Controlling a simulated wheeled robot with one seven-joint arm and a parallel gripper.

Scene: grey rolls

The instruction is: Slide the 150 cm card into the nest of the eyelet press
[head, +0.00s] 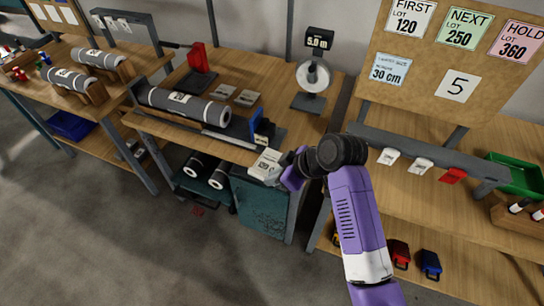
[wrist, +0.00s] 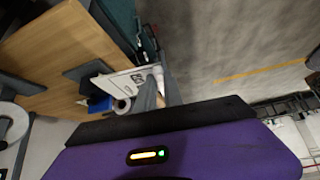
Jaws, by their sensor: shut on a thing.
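My gripper (head: 289,172) is shut on a white card (head: 266,165), held by its right end, in front of the middle bench's front edge and above the teal cabinet. The card bears dark print too small to read surely.
A grey roll (head: 185,104) lies on the middle bench, with a blue device (head: 261,127) at its right end, close behind the card. Two flat pieces (head: 235,95) lie behind the roll. A reel stand (head: 312,75) stands at the back right. Tags hang on the right rail (head: 420,164).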

